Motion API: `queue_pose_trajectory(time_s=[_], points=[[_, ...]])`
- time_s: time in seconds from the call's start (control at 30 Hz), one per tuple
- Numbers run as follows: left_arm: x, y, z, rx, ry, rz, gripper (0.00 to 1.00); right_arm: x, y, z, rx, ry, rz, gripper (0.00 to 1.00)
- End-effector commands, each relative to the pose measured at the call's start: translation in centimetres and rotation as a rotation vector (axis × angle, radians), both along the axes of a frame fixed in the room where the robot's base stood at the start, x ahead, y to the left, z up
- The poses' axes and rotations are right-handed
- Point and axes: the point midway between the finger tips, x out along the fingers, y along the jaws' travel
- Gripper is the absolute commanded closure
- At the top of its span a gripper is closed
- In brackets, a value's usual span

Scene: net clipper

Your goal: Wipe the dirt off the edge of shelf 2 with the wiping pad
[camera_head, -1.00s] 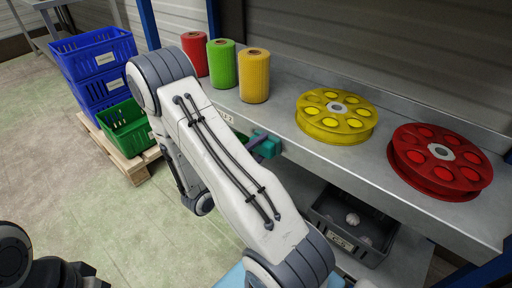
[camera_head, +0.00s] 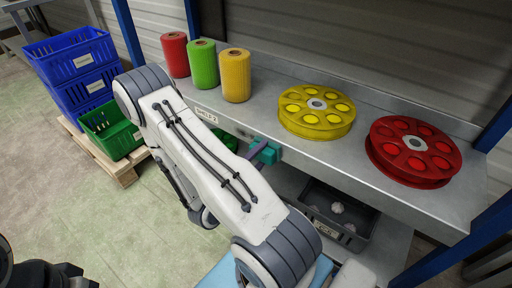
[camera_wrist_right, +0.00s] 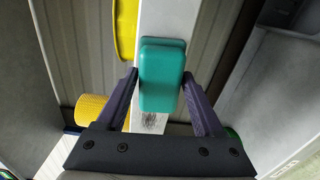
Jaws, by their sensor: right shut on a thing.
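The teal wiping pad (camera_head: 267,153) is at the front edge of the upper shelf (camera_head: 350,178), to the right of the label that reads SHELF 2 (camera_head: 206,115). My right gripper (camera_head: 259,149) is shut on the pad, its purple fingers partly hidden behind my white arm. In the right wrist view the pad (camera_wrist_right: 162,75) sits between the two fingers, in front of the pale shelf edge (camera_wrist_right: 150,122). Whether it touches the edge is hard to tell. I make out no dirt on the visible edge; my arm and the pad hide part of it. My left gripper does not show.
Red (camera_head: 174,55), green (camera_head: 202,65) and yellow (camera_head: 235,75) spools stand on the shelf, with a yellow reel (camera_head: 317,110) and a red reel (camera_head: 411,150) farther right. A grey bin (camera_head: 335,213) is below. Blue crates (camera_head: 84,72) and a green crate (camera_head: 112,132) stand left.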

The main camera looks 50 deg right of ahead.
Motion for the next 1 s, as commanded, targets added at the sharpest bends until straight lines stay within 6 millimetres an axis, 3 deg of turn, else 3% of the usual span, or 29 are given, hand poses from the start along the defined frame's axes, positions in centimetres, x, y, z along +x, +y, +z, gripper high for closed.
queue_pose_trajectory(time_s=[0.07, 0.3, 0.7, 1.0], points=[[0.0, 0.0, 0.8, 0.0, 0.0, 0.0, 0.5, -0.7, -0.2, 0.3, 0.0, 0.006, -0.011, 0.75], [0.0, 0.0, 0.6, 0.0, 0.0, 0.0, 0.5, -0.9, -0.1, 0.0, 0.0, 0.002, -0.014, 0.75], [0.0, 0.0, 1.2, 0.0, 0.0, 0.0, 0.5, 2.5, 0.6, 0.0, 0.0, -0.001, -0.005, 0.75], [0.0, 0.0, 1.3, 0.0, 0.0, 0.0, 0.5, 3.8, 0.6, 0.0, 0.0, -0.002, -0.006, 0.75]])
